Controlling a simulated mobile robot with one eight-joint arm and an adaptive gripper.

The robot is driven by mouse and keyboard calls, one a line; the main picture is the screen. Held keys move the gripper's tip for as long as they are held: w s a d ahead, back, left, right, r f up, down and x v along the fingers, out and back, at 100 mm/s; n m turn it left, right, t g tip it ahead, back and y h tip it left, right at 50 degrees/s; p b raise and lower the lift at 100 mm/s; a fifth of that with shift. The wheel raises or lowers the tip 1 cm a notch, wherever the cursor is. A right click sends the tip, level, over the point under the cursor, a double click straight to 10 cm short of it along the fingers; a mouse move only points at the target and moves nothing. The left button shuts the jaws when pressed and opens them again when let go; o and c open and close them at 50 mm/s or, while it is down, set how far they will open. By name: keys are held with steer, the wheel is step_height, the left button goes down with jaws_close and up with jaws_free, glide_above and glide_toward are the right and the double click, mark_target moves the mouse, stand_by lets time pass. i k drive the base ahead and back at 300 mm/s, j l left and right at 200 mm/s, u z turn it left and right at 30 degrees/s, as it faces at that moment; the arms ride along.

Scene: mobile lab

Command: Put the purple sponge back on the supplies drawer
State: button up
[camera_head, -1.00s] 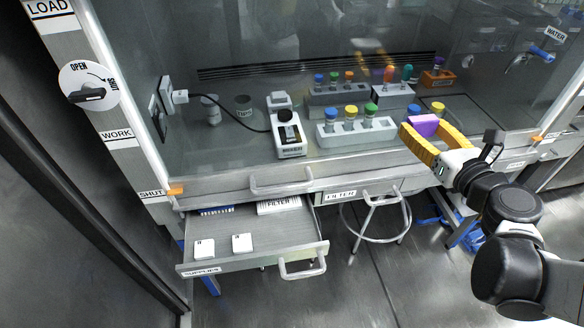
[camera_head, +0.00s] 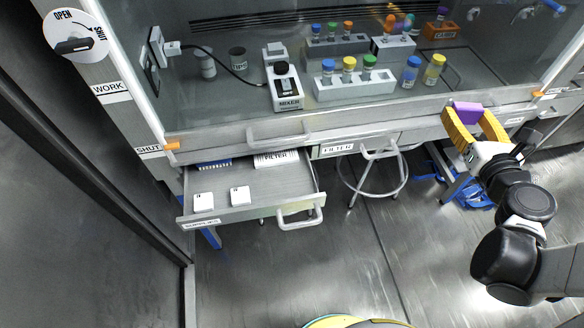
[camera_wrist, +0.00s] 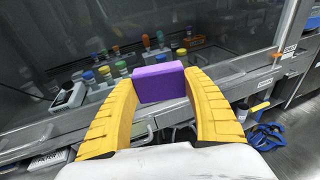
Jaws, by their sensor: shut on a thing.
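The purple sponge (camera_head: 468,112) is a small block held between the yellow fingers of my gripper (camera_head: 471,117), at the right in front of the cabinet. In the wrist view the sponge (camera_wrist: 159,83) is pinched between both fingertips, off any surface. The supplies drawer (camera_head: 258,210) is pulled open at the lower left, well to the left of my gripper and lower. It holds two small white blocks near its front, a blue-and-white item and a white box marked FILTER at its back.
A stool (camera_head: 374,178) stands on the floor between the open drawer and my arm. On the worktop are a mixer (camera_head: 285,88) and racks of capped vials (camera_head: 352,84). Free space lies above the open drawer.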

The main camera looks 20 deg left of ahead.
mark_target(249, 181)
steer(key=i+u, duration=0.1)
steer(key=u, duration=0.35)
steer(key=i+l+u, duration=0.1)
steer(key=u, duration=0.4)
steer(key=i+l+u, duration=0.1)
steer(key=u, duration=0.35)
steer(key=l+u, duration=0.15)
steer(key=u, duration=0.3)
steer(key=i+l+u, duration=0.1)
steer(key=u, duration=0.35)
steer(key=l+u, duration=0.25)
steer(key=u, duration=0.25)
